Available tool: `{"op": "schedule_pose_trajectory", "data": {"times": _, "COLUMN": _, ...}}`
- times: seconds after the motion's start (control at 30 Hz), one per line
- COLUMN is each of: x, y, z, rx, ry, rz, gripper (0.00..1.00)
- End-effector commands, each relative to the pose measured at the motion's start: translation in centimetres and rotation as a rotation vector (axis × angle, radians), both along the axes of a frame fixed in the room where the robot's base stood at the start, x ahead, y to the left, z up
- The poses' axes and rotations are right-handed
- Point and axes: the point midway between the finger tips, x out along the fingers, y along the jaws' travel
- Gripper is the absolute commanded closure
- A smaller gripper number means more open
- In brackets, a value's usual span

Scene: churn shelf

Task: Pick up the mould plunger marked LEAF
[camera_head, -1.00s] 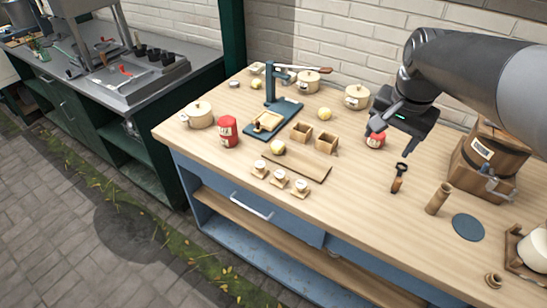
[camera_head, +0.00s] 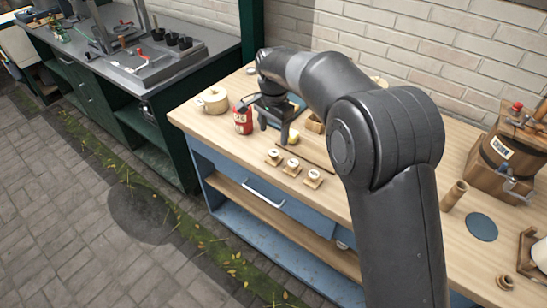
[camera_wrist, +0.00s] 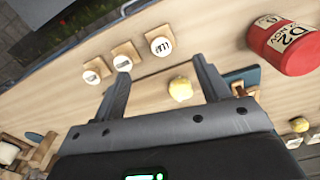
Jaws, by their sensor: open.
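Three small mould plungers, each a square wooden block with a round white top, stand in a row on the worktop. In the head view they are the left one (camera_head: 273,157), the middle one (camera_head: 291,167) and the right one (camera_head: 312,178). The wrist view shows them too (camera_wrist: 161,46) (camera_wrist: 122,62) (camera_wrist: 92,76). Their tops carry dark markings; I cannot read for certain which says LEAF. My gripper (camera_head: 274,133) is open and empty above the worktop, just behind the left plunger. In the wrist view its fingers (camera_wrist: 162,78) point toward the row.
A yellow lump (camera_wrist: 181,89) lies below and between my fingers. A red labelled can (camera_head: 243,121) stands close to the left of my gripper. A lidded cream pot (camera_head: 213,100) is farther left. My arm hides much of the middle worktop. The front edge is near the plungers.

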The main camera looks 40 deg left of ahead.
Motion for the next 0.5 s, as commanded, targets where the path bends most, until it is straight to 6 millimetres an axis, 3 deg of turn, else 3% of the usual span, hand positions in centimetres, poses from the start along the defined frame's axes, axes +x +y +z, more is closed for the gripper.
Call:
{"op": "schedule_pose_trajectory", "data": {"times": 0.2, "x": 0.0, "y": -0.1, "z": -3.6, "rx": -0.003, "ry": 0.001, "rz": 0.0, "gripper": 0.31}}
{"op": "schedule_pose_trajectory", "data": {"times": 0.5, "x": 0.1, "y": 0.0, "z": -5.7, "rx": -0.001, "ry": 0.0, "rz": 0.0, "gripper": 0.31}}
